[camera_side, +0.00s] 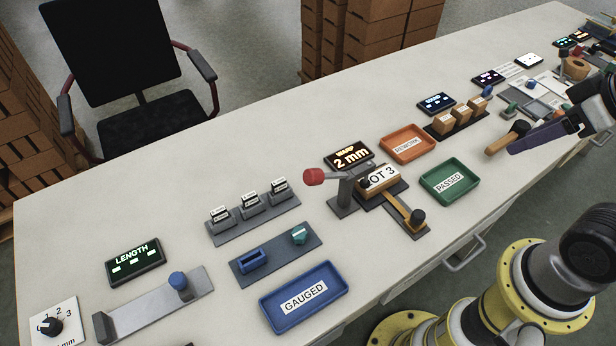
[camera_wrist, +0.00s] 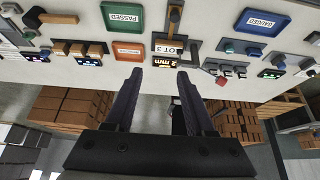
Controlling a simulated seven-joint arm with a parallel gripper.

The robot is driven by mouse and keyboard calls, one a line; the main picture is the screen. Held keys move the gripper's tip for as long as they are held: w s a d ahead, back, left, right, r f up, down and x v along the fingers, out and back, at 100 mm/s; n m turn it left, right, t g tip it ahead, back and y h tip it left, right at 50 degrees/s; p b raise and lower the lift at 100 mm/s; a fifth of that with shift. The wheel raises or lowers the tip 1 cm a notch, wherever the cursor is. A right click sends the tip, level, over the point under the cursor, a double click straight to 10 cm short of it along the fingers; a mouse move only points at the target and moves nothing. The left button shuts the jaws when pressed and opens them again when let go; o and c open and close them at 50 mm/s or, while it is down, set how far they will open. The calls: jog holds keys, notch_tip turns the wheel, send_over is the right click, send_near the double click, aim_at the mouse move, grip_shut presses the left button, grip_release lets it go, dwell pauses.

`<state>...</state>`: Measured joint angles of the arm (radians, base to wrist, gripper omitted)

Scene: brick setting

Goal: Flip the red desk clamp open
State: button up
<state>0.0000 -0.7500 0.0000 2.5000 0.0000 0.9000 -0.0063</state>
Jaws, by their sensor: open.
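The red desk clamp has a red knob (camera_side: 313,176) on a grey lever that points left from its grey post (camera_side: 343,197). The lever reaches to the end of a wooden block (camera_side: 372,181) labelled "OT 3" on a dark fixture. Whether the clamp presses on the block is hard to tell. In the wrist view the red knob (camera_wrist: 221,81) shows right of my fingers. My gripper (camera_wrist: 160,73) is open, with nothing between its fingers. In the side view it is at the far right, with dark fingers (camera_side: 535,138), well apart from the clamp.
An orange tray (camera_side: 408,143), a green tray (camera_side: 449,181) and a blue tray (camera_side: 303,296) lie around the fixture. A "2 mm" display (camera_side: 349,157) stands behind it. A wooden-handled tool (camera_side: 508,137) lies near my fingers. Stamps (camera_side: 250,202) sit to the left.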

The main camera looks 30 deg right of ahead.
jog(key=shift+n, duration=0.3)
jog(key=shift+c, duration=1.1)
jog(key=shift+w+r+n, duration=0.1)
jog(key=shift+w+n, duration=0.15)
jog(key=shift+n, duration=0.15)
jog(key=shift+c, duration=1.2)
jog(key=w+r+n+t, duration=0.1)
jog(key=n, duration=0.1)
jog(key=w+r+n+t, duration=0.1)
jog(key=w+n, duration=0.1)
jog(key=shift+w+r+n, duration=0.15)
jog(key=shift+w+n, duration=0.15)
grip_shut()
jog(key=w+a+f+n+t+y, duration=0.1)
jog(key=w+a+n+t, duration=0.1)
jog(key=w+a+n, duration=0.5)
jog(key=w+a+f+n+t+y, duration=0.1)
jog(key=w+n+y, duration=0.1)
jog(key=w+n, duration=0.6)
jog(key=s+a+f+n+g+y, duration=0.1)
jog(key=s+a+f+n, duration=0.1)
jog(key=a+f+n, duration=0.4)
jog(key=s+a+f+n+g+y, duration=0.1)
jog(key=s+a+f+n+g, duration=0.1)
jog(key=a+f+n, duration=0.5)
notch_tip(320, 180, down, 3)
jog(key=shift+s+a+f, duration=0.1)
jog(key=shift+s+a, duration=0.25)
jog(key=shift+s, duration=0.25)
